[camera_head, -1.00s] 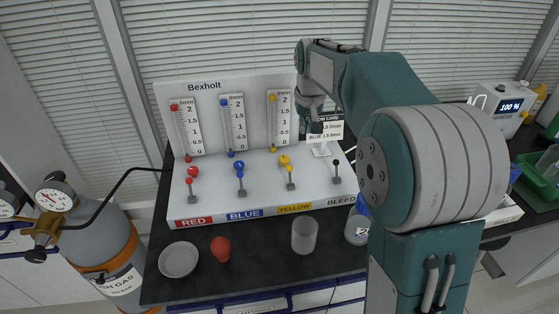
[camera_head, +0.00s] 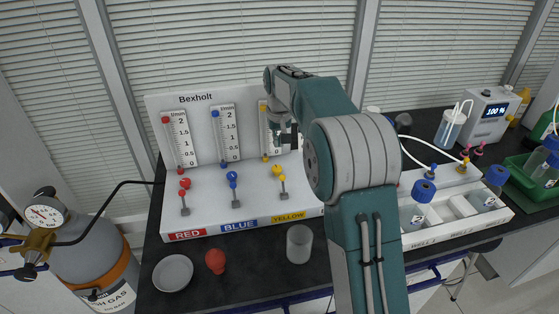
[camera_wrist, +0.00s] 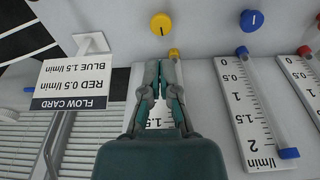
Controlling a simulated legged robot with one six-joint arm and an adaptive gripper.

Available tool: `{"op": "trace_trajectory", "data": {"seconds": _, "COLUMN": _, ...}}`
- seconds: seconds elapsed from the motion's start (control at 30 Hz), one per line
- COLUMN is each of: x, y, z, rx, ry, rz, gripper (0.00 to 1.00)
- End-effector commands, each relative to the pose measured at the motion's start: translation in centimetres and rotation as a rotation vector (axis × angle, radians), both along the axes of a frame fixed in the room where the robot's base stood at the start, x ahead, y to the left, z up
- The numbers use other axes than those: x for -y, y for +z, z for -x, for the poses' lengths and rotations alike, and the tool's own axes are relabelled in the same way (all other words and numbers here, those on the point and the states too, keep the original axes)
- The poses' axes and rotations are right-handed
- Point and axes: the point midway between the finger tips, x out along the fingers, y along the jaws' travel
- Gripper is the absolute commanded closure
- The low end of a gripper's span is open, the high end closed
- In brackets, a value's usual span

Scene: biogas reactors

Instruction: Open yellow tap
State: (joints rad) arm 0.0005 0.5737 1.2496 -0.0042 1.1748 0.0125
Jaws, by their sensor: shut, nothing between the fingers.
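The yellow controls are on the white Bexholt panel (camera_head: 240,215), above the YELLOW label (camera_head: 289,216). My gripper (camera_head: 284,148) is in front of the yellow flow tube, above and behind the knob. In the wrist view my gripper (camera_wrist: 161,64) is shut and empty, its tips apart from the knob in the picture. It hides much of the yellow scale.
Red (camera_head: 184,183) and blue (camera_head: 232,177) knobs stand to the left. A flow card (camera_wrist: 74,83) is beside the yellow scale. A dish (camera_head: 173,273), a red bulb (camera_head: 215,261) and a beaker (camera_head: 299,244) stand in front. A gas cylinder (camera_head: 90,255) is at left.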

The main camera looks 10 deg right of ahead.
Motion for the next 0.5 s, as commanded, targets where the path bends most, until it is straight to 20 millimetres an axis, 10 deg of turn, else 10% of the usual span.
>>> {"op": "trace_trajectory", "data": {"seconds": 0.5, "x": 0.0, "y": -8.7, "z": -1.2, "rx": -0.003, "ry": 0.000, "rz": 0.000, "gripper": 1.00}}
